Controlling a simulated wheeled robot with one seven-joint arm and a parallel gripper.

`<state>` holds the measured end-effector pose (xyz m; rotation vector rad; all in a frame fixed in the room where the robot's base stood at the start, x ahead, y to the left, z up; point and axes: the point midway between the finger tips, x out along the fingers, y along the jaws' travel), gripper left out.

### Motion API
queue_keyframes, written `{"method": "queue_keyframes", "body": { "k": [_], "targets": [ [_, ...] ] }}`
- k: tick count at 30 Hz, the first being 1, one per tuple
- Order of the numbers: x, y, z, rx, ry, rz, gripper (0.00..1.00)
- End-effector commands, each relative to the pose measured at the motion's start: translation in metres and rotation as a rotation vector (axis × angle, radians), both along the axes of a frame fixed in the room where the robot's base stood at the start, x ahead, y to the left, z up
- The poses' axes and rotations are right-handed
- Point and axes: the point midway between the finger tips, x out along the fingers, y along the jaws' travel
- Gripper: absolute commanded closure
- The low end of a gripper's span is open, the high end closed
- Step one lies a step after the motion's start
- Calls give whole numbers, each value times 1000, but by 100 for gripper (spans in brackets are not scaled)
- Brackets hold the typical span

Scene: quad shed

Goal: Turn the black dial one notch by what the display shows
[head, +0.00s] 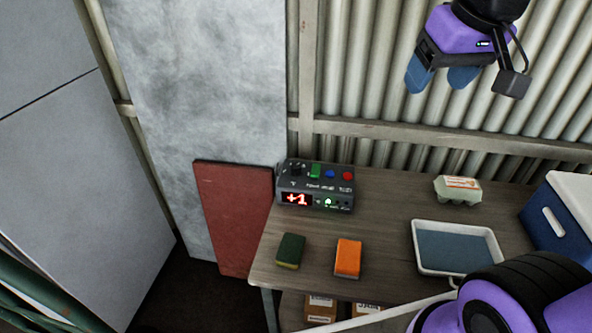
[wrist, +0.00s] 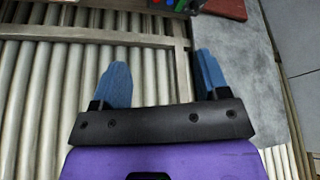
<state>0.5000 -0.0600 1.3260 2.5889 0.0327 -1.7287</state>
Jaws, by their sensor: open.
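A dark grey control box (head: 318,187) stands at the back left of the wooden table. The black dial (head: 295,168) is at the left of its top, beside a green, a blue and a red button. Its pointer direction is too small to tell. The red-lit display (head: 297,199) on the front reads "+1". My gripper (head: 440,80), purple with blue fingers, is high at the upper right, well apart from the box. Its fingers are open and empty in the wrist view (wrist: 162,75). A little of the box (wrist: 188,4) shows at that view's top edge.
A green sponge (head: 290,251) and an orange sponge (head: 348,258) lie in front of the box. An egg carton (head: 458,189), a white-rimmed tray (head: 412,233) and a blue cooler (head: 550,222) stand to the right. A corrugated wall (head: 375,60) is behind the table.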

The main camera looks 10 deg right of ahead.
Motion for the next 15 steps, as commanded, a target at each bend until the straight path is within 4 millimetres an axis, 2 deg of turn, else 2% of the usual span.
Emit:
{"method": "queue_keyframes", "body": {
  "k": [1,8,15],
  "targets": [
    [14,2,-1,-2,15,7,32],
    [69,13,-9,-14,66,35,32],
    [128,27,-29,-24,119,66,32]
  ]
}}
